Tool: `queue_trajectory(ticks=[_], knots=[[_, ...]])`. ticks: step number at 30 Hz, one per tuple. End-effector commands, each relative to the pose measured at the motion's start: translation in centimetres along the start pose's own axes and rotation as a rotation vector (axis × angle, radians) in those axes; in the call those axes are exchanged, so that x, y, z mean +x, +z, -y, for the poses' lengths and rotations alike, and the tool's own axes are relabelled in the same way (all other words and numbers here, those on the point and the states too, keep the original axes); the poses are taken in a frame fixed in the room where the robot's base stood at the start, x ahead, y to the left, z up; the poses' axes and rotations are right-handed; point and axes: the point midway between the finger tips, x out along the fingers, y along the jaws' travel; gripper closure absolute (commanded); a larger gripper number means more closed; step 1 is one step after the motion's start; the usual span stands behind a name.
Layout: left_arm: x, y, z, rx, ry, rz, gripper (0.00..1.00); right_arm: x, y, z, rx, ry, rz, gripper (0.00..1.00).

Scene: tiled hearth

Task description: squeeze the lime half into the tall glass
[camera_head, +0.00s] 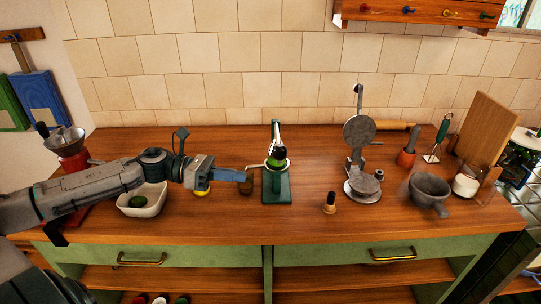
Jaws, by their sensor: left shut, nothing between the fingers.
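A green stand press (276,188) stands at the middle of the counter, with its handle raised. A dark green rounded thing, apparently the lime half (278,158), sits in the press's pale ring. My left gripper (246,177) is shut and empty, just left of the press and apart from the ring. A small brown thing (246,187) shows just below its fingertips; I cannot tell what it is. I cannot make out a tall glass. My right gripper is out of view.
A white bowl (128,209) with a green fruit (138,202) and a partly hidden yellow thing (202,191) lie near my left arm. A metal press (361,188), small black-topped piece (329,208) and grey mortar (430,190) stand right.

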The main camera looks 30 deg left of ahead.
Motion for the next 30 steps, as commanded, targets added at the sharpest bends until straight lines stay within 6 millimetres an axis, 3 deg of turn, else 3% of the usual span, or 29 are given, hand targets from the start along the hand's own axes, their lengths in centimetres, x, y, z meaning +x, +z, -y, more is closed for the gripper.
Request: queue_trajectory(ticks=[5, 11, 18, 30], knots=[[-0.2, -1.1, 0.1, -0.011, 0.031, -0.006, 1.0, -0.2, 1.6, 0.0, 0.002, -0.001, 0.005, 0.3], [0.5, -1.4, 0.0, -0.007, 0.029, -0.001, 1.0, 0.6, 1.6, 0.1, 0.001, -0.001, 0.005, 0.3], [2.5, -1.4, -0.1, -0.006, 0.032, 0.001, 1.0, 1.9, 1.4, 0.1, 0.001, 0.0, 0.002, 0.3], [5.8, -1.0, 0.0, -0.009, 0.029, 0.001, 1.0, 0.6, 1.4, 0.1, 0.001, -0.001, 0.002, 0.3]])
